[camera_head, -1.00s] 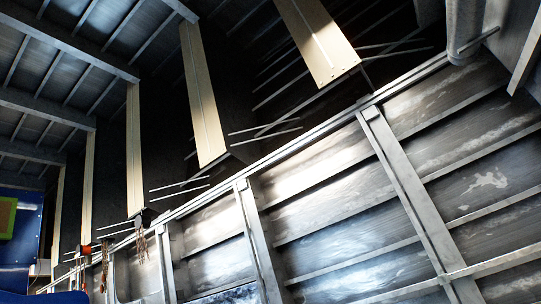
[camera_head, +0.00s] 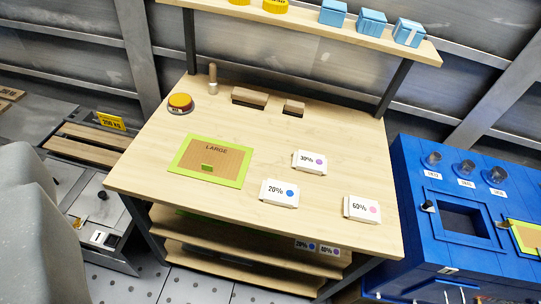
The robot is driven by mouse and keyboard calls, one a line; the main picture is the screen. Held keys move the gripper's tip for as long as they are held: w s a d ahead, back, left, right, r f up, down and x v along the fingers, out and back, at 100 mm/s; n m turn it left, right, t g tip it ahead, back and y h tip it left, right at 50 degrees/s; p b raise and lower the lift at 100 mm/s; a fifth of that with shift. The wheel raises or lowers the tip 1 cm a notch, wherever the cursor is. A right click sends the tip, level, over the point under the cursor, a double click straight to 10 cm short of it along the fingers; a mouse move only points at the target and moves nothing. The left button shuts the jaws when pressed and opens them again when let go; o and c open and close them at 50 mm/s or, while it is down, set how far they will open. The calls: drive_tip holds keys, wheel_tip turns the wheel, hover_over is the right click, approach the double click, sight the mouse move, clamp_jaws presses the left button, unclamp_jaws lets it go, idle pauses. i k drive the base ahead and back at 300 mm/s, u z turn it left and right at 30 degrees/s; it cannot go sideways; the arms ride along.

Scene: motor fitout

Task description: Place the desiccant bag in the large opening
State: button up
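Three white packets lie on the wooden workbench (camera_head: 150,170), each with a percentage and a coloured dot: a 20% packet (camera_head: 277,193), a 30% packet (camera_head: 309,161) and a 60% packet (camera_head: 360,208). I cannot tell which, if any, is the desiccant bag. A green-framed brown board (camera_head: 205,152) marked LARGE lies left of them. At the bench's back are a larger slot-like piece (camera_head: 250,97) and a smaller one (camera_head: 294,107). The blue cabinet (camera_head: 415,210) at the right has a dark square opening (camera_head: 460,220). My gripper is out of view.
A red-and-yellow button (camera_head: 180,103) and a small wooden peg (camera_head: 213,78) stand at the bench's back left. An upper shelf (camera_head: 300,30) carries yellow items and blue boxes (camera_head: 371,21). Lower shelves hold more packets (camera_head: 306,245). Perforated floor (camera_head: 215,290) shows in front.

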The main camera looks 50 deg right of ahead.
sight(452, 225)
drive_tip(key=k, duration=1.2)
drive_tip(key=z, duration=0.3)
drive_tip(key=i, duration=1.65)
drive_tip(key=u, duration=0.35)
